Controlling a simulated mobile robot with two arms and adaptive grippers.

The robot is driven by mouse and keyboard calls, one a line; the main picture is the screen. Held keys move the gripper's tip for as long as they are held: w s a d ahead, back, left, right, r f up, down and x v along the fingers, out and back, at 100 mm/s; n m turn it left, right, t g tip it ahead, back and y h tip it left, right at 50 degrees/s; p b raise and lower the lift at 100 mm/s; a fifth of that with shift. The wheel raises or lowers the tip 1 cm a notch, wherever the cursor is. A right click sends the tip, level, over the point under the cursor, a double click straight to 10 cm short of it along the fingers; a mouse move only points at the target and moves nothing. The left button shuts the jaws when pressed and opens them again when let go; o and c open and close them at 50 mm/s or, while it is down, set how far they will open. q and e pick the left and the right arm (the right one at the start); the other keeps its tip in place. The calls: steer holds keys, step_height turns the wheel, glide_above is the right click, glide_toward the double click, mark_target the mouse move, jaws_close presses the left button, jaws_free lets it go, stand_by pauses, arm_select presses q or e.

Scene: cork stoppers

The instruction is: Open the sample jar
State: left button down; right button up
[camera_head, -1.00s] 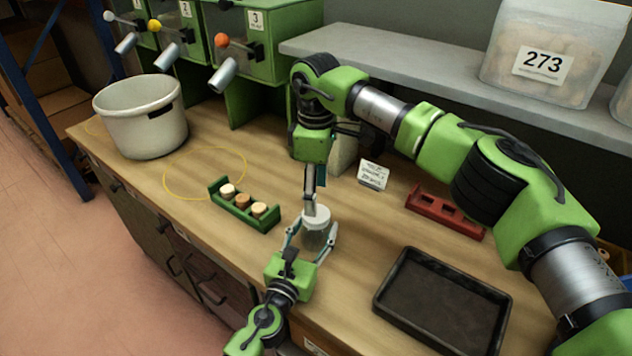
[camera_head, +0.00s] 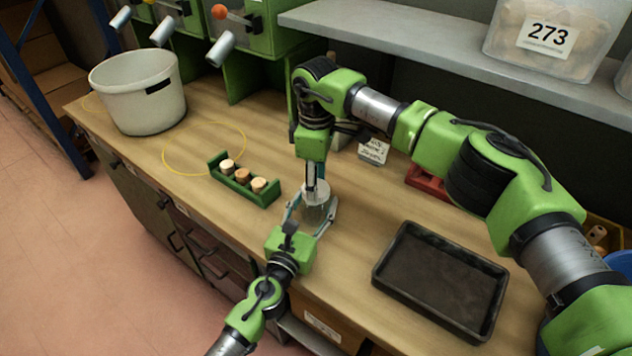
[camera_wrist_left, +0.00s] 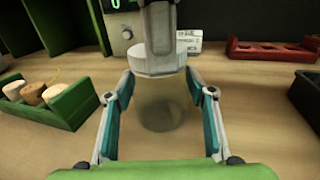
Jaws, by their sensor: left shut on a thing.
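The sample jar (camera_head: 314,213) is a clear jar with a pale lid (camera_wrist_left: 160,62), standing upright at the counter's front. My left gripper (camera_head: 312,210) is shut on the jar, with a finger on each side of its body; the jar also shows in the left wrist view (camera_wrist_left: 160,105). My right gripper (camera_head: 316,186) points straight down at the lid from above. Its fingers (camera_wrist_left: 160,30) meet the lid top or sides and partly hide it. I cannot tell whether they grip it.
A green rack (camera_head: 243,183) with cork stoppers stands left of the jar. A black tray (camera_head: 385,262) lies to the right, and a red rack (camera_head: 425,182) and small sign (camera_head: 373,151) behind. A white pot (camera_head: 138,95) stands at left. A shelf (camera_head: 390,40) overhangs the back.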

steer(key=n, duration=2.1)
steer(key=shift+r, duration=0.1)
steer(key=n, duration=0.5)
steer(key=shift+n, duration=0.4)
steer(key=n, duration=1.2)
steer(key=shift+n, duration=0.4)
steer(key=n, duration=1.4)
